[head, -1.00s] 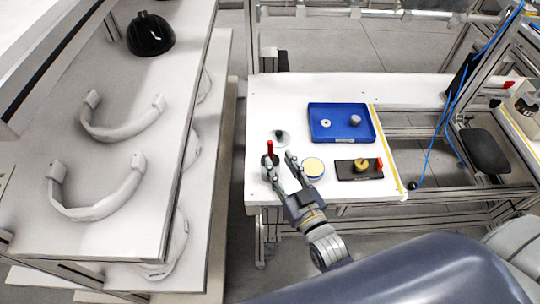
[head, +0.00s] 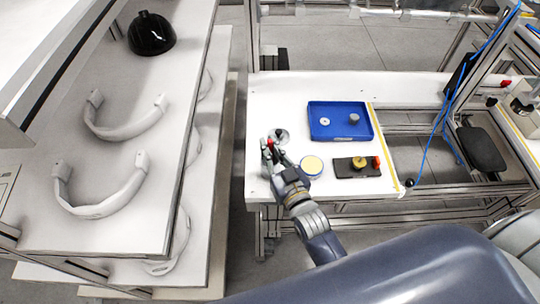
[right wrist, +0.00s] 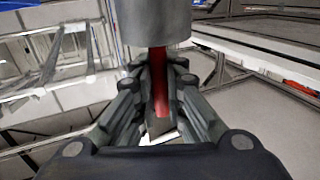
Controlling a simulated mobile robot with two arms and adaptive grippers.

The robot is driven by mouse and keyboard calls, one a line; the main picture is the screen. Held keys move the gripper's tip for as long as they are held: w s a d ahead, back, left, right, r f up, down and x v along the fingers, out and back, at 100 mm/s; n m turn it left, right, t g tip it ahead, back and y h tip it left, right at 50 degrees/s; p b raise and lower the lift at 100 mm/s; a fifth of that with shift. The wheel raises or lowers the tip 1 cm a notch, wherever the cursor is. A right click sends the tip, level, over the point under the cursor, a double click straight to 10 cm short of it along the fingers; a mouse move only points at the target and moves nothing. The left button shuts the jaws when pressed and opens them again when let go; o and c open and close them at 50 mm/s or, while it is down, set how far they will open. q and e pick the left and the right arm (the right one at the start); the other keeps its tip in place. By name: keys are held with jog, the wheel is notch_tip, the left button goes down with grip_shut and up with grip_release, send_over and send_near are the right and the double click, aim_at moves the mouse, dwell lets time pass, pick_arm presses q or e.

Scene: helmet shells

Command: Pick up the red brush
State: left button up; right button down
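The red brush (head: 271,142) stands near the left end of the white table in the head view, mostly hidden by my right gripper (head: 272,150). In the right wrist view its red handle (right wrist: 159,85) runs between the two fingers of the right gripper (right wrist: 160,100), which are closed in on both sides of it. One end of the handle meets a grey cylinder (right wrist: 152,20), which looks like its holder. My left gripper is not in view.
On the white table (head: 285,95) are a blue tray (head: 322,133) with small parts, a round yellow-topped tin (head: 312,165) right beside my gripper, and a dark board (head: 345,172). A shelf (head: 110,240) with curved helmet parts and a black shell (head: 150,35) stands at left.

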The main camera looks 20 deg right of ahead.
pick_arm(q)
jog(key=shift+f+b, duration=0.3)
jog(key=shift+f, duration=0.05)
pick_arm(e)
notch_tip(320, 180, up, 10)
dwell(0.4)
dwell(0.5)
